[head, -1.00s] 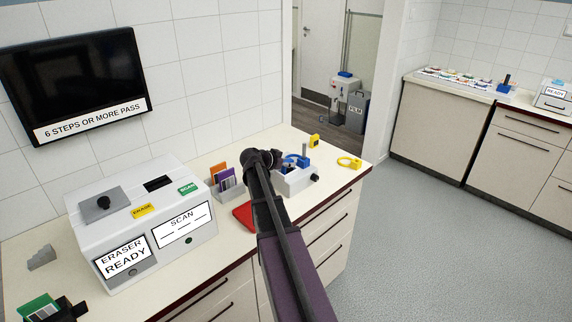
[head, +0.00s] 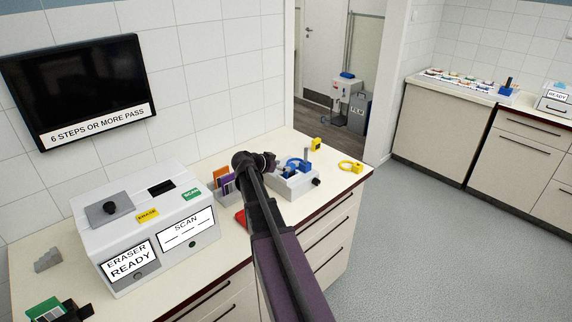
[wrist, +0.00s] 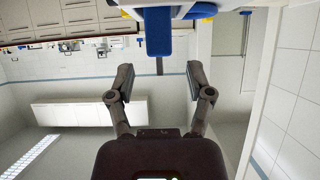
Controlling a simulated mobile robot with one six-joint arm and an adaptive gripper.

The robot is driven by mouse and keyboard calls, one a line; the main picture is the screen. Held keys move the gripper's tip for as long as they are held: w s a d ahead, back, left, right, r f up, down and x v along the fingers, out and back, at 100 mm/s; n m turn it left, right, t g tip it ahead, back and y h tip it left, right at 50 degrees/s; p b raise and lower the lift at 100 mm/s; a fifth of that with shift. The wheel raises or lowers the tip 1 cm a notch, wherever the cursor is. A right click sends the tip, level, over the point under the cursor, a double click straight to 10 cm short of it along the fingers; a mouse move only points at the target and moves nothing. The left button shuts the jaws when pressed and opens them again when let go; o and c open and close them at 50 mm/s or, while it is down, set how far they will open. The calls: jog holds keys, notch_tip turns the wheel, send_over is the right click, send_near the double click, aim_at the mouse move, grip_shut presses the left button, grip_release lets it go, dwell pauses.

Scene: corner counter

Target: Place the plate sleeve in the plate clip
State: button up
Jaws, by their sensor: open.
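My gripper (wrist: 160,82) is open and empty in the wrist view, with a blue block (wrist: 158,30) ahead of and between its fingers, apart from them. In the head view the arm's dark wrist hides much of the gripper beside a grey box (head: 292,187). A blue part (head: 298,164) with an upright post stands at that box. Orange and purple flat pieces (head: 228,180) stand in a grey rack behind my wrist. A red flat piece (head: 240,217) is mostly hidden by my arm. I cannot tell for certain which pieces are the plate sleeve and the plate clip.
A white eraser and scanner machine (head: 130,228) fills the counter's left part. A grey stepped block (head: 47,261) and a green piece (head: 44,309) lie left. A yellow ring piece (head: 351,167) and a yellow block (head: 316,145) lie near the right end. The floor at right is clear.

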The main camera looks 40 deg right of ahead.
jog(key=p+v, duration=0.3)
jog(key=v, duration=0.4)
jog(key=shift+a, duration=0.2)
dwell(0.7)
